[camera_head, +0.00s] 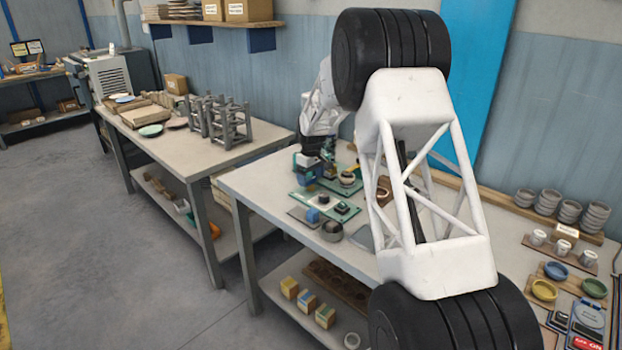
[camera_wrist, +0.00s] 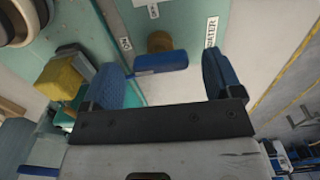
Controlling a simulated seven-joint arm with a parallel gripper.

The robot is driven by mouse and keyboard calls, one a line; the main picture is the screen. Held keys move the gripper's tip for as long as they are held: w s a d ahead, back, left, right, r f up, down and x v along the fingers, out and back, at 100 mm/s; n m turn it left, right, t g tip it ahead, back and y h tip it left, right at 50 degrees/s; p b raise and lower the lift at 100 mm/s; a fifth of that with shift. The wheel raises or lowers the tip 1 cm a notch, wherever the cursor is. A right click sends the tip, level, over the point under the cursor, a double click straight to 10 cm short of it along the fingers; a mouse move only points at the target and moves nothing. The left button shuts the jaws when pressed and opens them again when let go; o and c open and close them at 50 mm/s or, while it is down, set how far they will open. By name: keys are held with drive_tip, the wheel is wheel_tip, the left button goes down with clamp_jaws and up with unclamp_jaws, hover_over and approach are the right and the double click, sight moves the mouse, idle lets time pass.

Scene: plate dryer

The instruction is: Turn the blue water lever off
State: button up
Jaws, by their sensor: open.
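The blue water lever (camera_wrist: 160,64) shows in the wrist view as a short blue bar joined to a brown round fitting (camera_wrist: 160,42). It lies roughly crosswise on a pale panel. A "WATER" label (camera_wrist: 212,32) is at its upper right and an "ON" label (camera_wrist: 125,44) at its left. My gripper (camera_wrist: 161,60) is open, one blue finger on each side of the lever. Gaps show on both sides. I cannot tell whether the fingertips are level with its depth. In the head view the lever is not clearly visible.
In the head view, the workbench (camera_head: 262,182) holds small green-based fixtures (camera_head: 327,204), and cups and bowls (camera_head: 544,290) stand at the right.

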drive_tip(key=shift+f, duration=0.35)
drive_tip(key=c, duration=0.9)
